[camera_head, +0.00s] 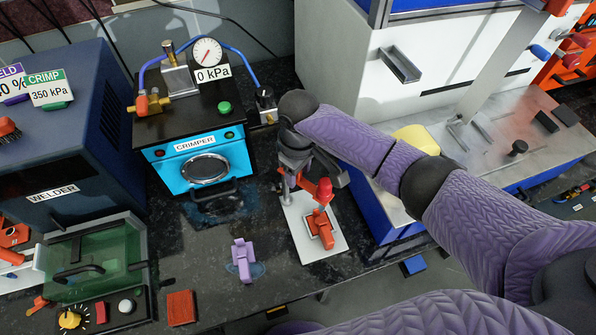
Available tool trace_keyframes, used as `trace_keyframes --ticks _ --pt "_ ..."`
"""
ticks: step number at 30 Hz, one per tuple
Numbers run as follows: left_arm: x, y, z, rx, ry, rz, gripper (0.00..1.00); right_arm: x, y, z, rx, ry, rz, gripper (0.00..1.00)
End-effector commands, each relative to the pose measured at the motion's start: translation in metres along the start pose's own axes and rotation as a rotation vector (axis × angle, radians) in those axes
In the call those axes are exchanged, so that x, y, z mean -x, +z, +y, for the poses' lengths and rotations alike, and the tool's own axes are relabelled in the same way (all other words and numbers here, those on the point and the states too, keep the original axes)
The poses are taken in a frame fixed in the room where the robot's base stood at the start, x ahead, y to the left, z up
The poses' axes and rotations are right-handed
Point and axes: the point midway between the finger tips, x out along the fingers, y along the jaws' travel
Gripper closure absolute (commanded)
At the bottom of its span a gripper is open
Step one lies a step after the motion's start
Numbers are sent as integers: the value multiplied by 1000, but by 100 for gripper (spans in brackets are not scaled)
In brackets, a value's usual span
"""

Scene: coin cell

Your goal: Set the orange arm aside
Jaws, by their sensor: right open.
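A small orange arm (320,227) with a red knob on top stands on a white plate (325,250) on the dark bench, in the middle of the head view. My right gripper (300,185) reaches in from the right, pointing down over the back of the plate. It is open, close behind and above the orange arm; its fingers are partly hidden, and I cannot tell whether they touch it. My left gripper is not in view.
A blue crimper (205,165) with a gauge (206,52) stands behind left. The welder (60,150) and a green-covered box (95,262) are at left. A small purple clamp (243,258) and a red-brown block (181,308) lie on the bench. A white-and-blue machine (340,60) stands behind right.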

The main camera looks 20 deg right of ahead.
Motion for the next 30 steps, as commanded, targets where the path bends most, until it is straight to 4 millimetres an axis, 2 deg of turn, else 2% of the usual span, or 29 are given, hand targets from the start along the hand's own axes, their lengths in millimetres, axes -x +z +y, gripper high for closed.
trace_keyframes --ticks 5,8,13,30 --pt "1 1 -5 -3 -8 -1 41 0 0 0 0 0 0 47" --pt "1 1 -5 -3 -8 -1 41 0 0 0 0 0 0 64" --pt "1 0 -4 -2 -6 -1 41 0 0 0 0 0 1 100" --pt "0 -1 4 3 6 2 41 1 0 0 0 0 1 100"
